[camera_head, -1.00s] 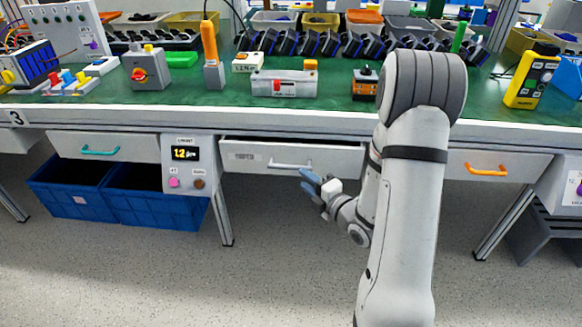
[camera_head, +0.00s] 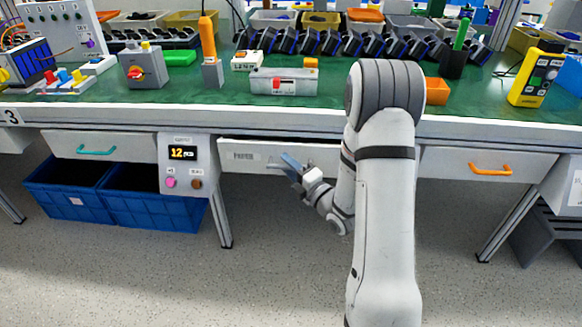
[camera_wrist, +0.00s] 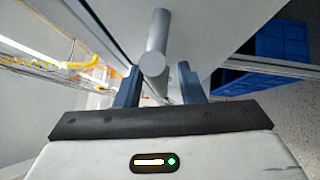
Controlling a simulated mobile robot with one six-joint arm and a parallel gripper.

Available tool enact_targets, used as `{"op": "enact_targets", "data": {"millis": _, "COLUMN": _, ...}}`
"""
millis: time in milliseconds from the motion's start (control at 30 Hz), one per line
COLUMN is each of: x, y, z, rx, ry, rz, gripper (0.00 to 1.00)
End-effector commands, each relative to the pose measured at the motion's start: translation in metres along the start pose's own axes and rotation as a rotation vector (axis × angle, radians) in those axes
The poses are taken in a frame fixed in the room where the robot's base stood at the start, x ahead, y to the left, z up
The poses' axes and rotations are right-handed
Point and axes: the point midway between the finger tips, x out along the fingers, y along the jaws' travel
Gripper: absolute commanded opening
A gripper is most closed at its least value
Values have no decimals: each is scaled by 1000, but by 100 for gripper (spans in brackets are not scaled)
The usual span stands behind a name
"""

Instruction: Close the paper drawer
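The drawer (camera_head: 247,156) with a pale handle and small, hard-to-read lettering sits under the green bench, slightly open with a dark gap along its top. My gripper (camera_head: 289,164) is in front of it at the handle and hides part of the handle. In the wrist view the grey handle bar (camera_wrist: 157,43) runs away from me between the two blue fingers of my gripper (camera_wrist: 160,84). The fingers stand apart, wider than the bar, with space visible on both sides. The drawer's pale front (camera_wrist: 205,35) also shows there.
A drawer with a teal handle (camera_head: 95,151) is at left and one with an orange handle (camera_head: 490,169) at right. A panel with a display (camera_head: 184,153) adjoins the middle drawer. Blue crates (camera_head: 150,207) stand below left. The bench top (camera_head: 180,89) holds several devices.

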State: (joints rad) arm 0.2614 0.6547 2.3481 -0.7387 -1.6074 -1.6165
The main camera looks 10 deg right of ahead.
Motion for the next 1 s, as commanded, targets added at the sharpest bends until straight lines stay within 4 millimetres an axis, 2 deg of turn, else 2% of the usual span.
{"op": "enact_targets", "data": {"millis": 167, "x": 0, "y": 0, "z": 0, "rx": 0, "ry": 0, "rz": 0, "gripper": 35}}
{"op": "enact_targets", "data": {"millis": 600, "x": -1, "y": 0, "z": 1, "rx": 0, "ry": -1, "rz": -1, "gripper": 0}}
{"op": "enact_targets", "data": {"millis": 1000, "x": -1, "y": -1, "z": 1, "rx": 0, "ry": -2, "rz": -1, "gripper": 0}}
